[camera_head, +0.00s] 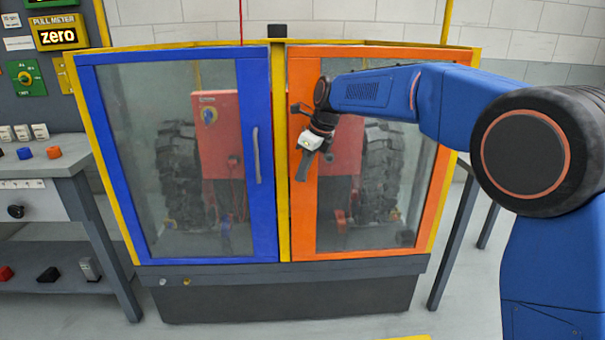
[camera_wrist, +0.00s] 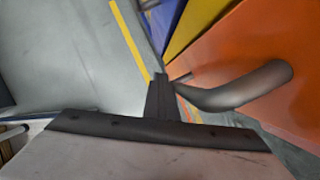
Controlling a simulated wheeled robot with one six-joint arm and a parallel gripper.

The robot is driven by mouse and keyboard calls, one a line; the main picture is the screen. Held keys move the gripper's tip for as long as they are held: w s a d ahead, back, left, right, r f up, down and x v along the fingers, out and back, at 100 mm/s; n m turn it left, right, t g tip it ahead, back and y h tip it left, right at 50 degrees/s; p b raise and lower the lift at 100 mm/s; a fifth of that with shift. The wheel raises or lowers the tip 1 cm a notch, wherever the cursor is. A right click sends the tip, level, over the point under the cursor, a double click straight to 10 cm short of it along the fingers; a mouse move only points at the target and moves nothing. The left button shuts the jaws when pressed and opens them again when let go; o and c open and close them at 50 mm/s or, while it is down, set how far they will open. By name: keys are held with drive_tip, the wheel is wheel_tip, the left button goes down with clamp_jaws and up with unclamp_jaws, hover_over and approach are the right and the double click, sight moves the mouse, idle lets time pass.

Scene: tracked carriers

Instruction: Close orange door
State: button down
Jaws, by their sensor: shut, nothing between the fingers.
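The orange door (camera_head: 304,222) is the right-hand door of a yellow-framed cabinet. It has a glass pane and looks flush with the frame in the head view, though a small gap cannot be ruled out. In the wrist view the orange door panel (camera_wrist: 262,62) fills the right side, with its dark curved handle (camera_wrist: 245,88) standing off it. My gripper (camera_head: 304,172) is in front of the door's left edge, by the handle. It is shut and empty. In the wrist view its shut fingers (camera_wrist: 161,90) are just left of the handle; I cannot tell whether they touch it.
The blue door (camera_head: 260,225) beside it looks shut, with a grey handle (camera_head: 256,155). Behind the glass stand a red machine and large tyres. A grey workbench (camera_head: 45,165) with small blocks stands at the left. The floor in front of the cabinet is largely clear.

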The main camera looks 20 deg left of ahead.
drive_tip(key=shift+w+r, duration=0.2)
drive_tip(key=shift+w, duration=0.15)
drive_tip(key=s+v, duration=0.1)
drive_tip(key=v, duration=1.6)
drive_tip(key=s+d+n+t, duration=0.1)
drive_tip(key=s+d+n, duration=0.2)
drive_tip(key=d, duration=0.5)
drive_tip(key=s+d+n, duration=0.2)
drive_tip(key=d, duration=0.7)
drive_tip(key=s+d+f+n+t+h, duration=0.2)
drive_tip(key=s+d+f+n, duration=0.3)
drive_tip(key=s+d, duration=0.65)
drive_tip(key=s+d+f+n+t+h, duration=0.1)
drive_tip(key=s+d+f+n+h, duration=0.1)
drive_tip(key=s+d+f+n, duration=0.8)
drive_tip(key=s+d+f, duration=0.7)
drive_tip(key=s+f, duration=0.2)
drive_tip(key=s, duration=0.1)
drive_tip(key=shift+d+f+n, duration=0.25)
drive_tip(key=shift+d+n, duration=0.05)
drive_tip(key=shift+s, duration=0.1)
